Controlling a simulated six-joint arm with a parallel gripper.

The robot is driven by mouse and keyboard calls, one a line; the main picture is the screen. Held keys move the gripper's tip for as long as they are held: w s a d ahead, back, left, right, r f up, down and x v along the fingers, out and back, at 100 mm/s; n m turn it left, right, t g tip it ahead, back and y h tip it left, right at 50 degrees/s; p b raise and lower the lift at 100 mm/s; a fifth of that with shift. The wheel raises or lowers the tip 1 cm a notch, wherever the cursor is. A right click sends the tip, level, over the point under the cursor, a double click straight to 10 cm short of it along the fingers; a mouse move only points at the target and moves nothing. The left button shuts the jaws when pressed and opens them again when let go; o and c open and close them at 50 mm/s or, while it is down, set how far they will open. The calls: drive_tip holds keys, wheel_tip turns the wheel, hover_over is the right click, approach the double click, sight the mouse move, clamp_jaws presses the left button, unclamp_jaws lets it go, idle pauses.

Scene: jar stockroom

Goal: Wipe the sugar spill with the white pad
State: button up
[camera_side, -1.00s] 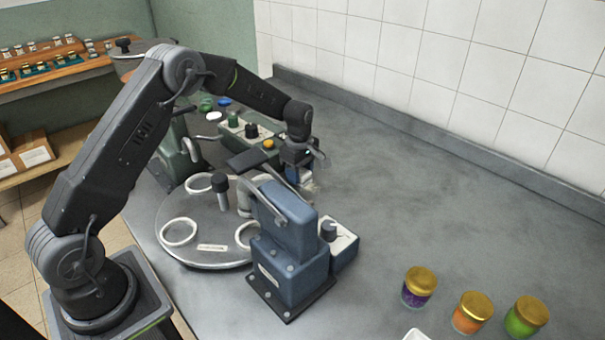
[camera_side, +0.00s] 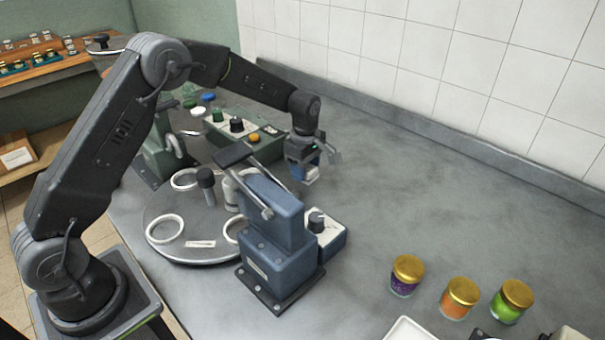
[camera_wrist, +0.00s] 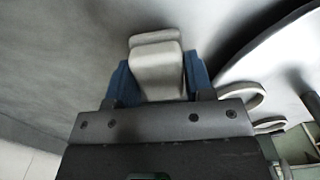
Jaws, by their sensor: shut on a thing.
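My gripper (camera_side: 305,171) is shut on the white pad (camera_side: 312,174). It holds the pad low over the grey counter, behind and right of the blue machine. I cannot tell whether the pad touches the counter. In the wrist view the pad (camera_wrist: 157,72) sits between my blue fingers, its pale block reaching past their tips. I cannot make out the sugar spill on the counter in either view now; the arm, pad or blue machine may hide it.
The blue machine (camera_side: 280,235) and a round turntable (camera_side: 190,252) with white rings stand left of my gripper. A green machine (camera_side: 160,160) is behind. Purple (camera_side: 407,276), orange (camera_side: 459,298) and green (camera_side: 511,302) jars stand front right, near a white tray (camera_side: 408,330). The counter between is clear.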

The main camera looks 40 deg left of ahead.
drive_tip(key=shift+r, duration=2.7)
